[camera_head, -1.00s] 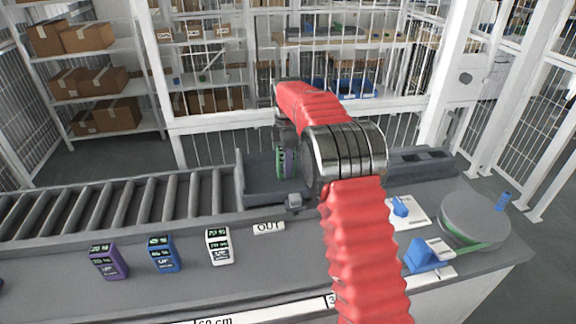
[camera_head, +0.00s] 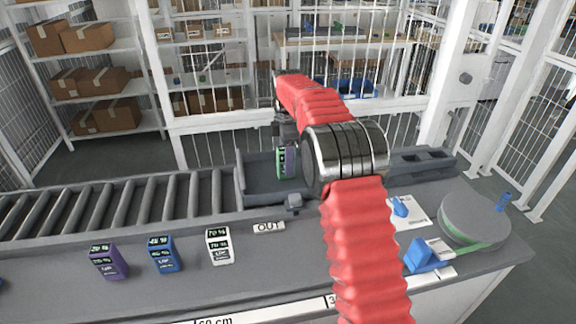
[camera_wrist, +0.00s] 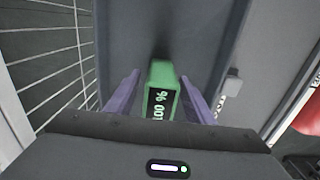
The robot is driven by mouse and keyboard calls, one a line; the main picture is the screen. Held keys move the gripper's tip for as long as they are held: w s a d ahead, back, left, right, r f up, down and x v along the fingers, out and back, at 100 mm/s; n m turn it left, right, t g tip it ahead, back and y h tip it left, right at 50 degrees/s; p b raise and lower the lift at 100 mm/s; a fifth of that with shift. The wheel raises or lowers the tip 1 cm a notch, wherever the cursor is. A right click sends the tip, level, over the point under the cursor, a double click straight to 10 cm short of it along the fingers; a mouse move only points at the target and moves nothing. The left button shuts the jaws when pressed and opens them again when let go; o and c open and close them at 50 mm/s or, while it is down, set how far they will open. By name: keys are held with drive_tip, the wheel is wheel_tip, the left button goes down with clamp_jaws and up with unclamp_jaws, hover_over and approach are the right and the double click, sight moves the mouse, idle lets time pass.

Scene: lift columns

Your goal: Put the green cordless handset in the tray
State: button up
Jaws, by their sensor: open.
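The green handset (camera_head: 281,164) stands roughly upright in the dark grey tray (camera_head: 256,184) at the end of the roller conveyor. In the wrist view, the handset (camera_wrist: 163,76) shows its green top and a dark display with "100 %". My gripper (camera_wrist: 160,95) is open, with one purple finger on each side of the handset and a narrow gap visible beside it. In the head view, my gripper (camera_head: 287,155) is above and around the handset, and my arm hides part of the tray's right side. The handset's bottom edge is hard to make out.
Purple (camera_head: 108,262), blue (camera_head: 164,254) and white (camera_head: 219,246) handsets stand on the counter at front left. An OUT label (camera_head: 268,227) lies before the tray. A round grey turntable (camera_head: 474,219) and a blue device (camera_head: 427,255) are on the right.

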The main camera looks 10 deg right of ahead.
wheel_tip(320, 180, up, 10)
drive_tip(key=shift+f, duration=0.15)
idle(0.3)
drive_tip(key=shift+r, duration=0.2)
idle(0.4)
drive_tip(key=shift+s+r, duration=0.3)
drive_tip(key=shift+r, duration=0.15)
drive_tip(key=s+r+m+t, duration=0.2)
drive_tip(key=s+r+m, duration=0.3)
drive_tip(key=s, duration=0.5)
drive_tip(key=s+r+m+t, duration=0.1)
drive_tip(key=s+r+m, duration=0.35)
drive_tip(key=s, duration=0.55)
drive_tip(key=s+f+m+t, duration=0.1)
drive_tip(key=s+f+m, duration=0.3)
drive_tip(key=s, duration=0.7)
drive_tip(key=s+f+m+t, duration=0.1)
drive_tip(key=s+f+m, duration=0.3)
drive_tip(key=s, duration=0.7)
wheel_tip(320, 180, down, 2)
drive_tip(key=shift+s+t, duration=0.15)
drive_tip(key=shift+t, duration=0.15)
